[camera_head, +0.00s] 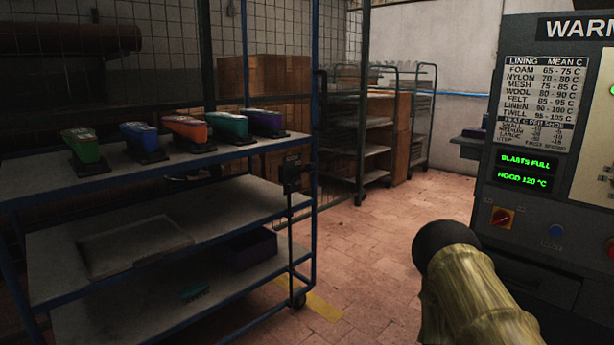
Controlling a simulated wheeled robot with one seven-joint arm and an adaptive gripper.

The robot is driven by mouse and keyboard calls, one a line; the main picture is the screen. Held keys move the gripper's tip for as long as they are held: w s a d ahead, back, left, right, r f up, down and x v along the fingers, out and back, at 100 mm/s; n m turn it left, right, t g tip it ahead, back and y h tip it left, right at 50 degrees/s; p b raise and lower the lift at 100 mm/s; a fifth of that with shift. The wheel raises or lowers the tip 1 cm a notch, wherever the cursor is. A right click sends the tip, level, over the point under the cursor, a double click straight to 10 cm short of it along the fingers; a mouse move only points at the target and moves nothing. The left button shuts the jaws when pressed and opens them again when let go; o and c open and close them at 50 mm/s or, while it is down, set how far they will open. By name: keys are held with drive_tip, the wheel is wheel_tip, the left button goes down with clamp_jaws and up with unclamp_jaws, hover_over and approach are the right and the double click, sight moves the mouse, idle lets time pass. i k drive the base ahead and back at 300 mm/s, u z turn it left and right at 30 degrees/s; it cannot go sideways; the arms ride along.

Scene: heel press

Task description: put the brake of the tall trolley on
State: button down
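A tall trolley with a blue frame (313,215) and several grey shelves stands at the left, its upright reaching past the top edge. A small dark box (291,172) with a pale label sits on its near right side. A thin dark rod (290,235) runs from this box down towards a dark castor (298,298) at the floor. Whether the brake is on or off cannot be told from here. My gripper is not in view. A thick, streaked yellowish-brown form (475,295) with a black rounded end fills the lower right, possibly part of my arm.
Several coloured shoe-shaped pieces (185,129) stand on the trolley's upper shelf. A grey tray (135,248) and a purple bin (250,247) are below. A dark machine (525,225) stands at right, dark racks (360,150) behind. Tiled floor (370,245) lies open between, with a yellow stripe (322,307).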

sight(309, 168)
drive_tip(key=u, duration=0.55)
drive_tip(key=i, duration=1.75)
drive_tip(key=z, duration=0.3)
